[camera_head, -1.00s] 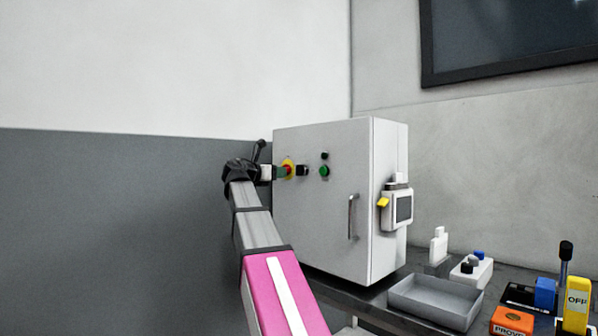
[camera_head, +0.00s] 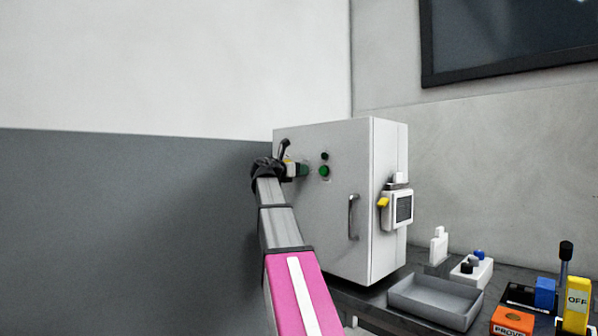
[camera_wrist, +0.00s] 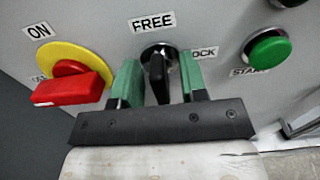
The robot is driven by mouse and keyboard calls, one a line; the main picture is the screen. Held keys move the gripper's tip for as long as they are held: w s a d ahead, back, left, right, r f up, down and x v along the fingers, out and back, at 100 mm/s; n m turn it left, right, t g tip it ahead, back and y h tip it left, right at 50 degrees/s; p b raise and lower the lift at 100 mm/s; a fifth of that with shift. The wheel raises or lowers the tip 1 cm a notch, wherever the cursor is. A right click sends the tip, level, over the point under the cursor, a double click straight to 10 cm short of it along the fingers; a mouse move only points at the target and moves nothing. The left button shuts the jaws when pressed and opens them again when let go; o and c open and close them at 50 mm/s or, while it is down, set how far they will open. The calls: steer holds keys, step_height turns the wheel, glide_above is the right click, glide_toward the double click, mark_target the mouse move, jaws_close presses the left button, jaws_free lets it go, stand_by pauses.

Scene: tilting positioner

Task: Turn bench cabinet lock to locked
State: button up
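The grey bench cabinet (camera_head: 318,225) stands on the bench in the head view. Its lock is a black knob (camera_wrist: 157,75) on a round metal base in the wrist view, pointing roughly up at the FREE label (camera_wrist: 153,22). A LOCK label (camera_wrist: 205,53) sits to its right, partly covered by a finger. My gripper (camera_wrist: 158,80) is open, its green fingertips on either side of the knob with gaps showing. In the head view my gripper (camera_head: 300,170) is at the upper left of the cabinet front and hides the knob.
A red handle (camera_wrist: 70,88) on a yellow disc is close left of my fingers, by an ON label. A green START button (camera_wrist: 268,52) is to the right. The cabinet's door handle (camera_head: 352,217) sticks out lower right. A grey tray (camera_head: 435,300) stands on the bench.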

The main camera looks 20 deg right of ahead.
jaws_close()
steer(key=shift+m, duration=0.4)
steer(key=m, duration=0.3)
steer(key=shift+m, duration=0.4)
steer(key=m, duration=0.4)
steer(key=shift+s+d+f, duration=0.1)
steer(key=shift+s, duration=0.05)
steer(key=m, duration=0.9)
steer(key=shift+f, duration=0.15)
steer(key=shift+m, duration=0.3)
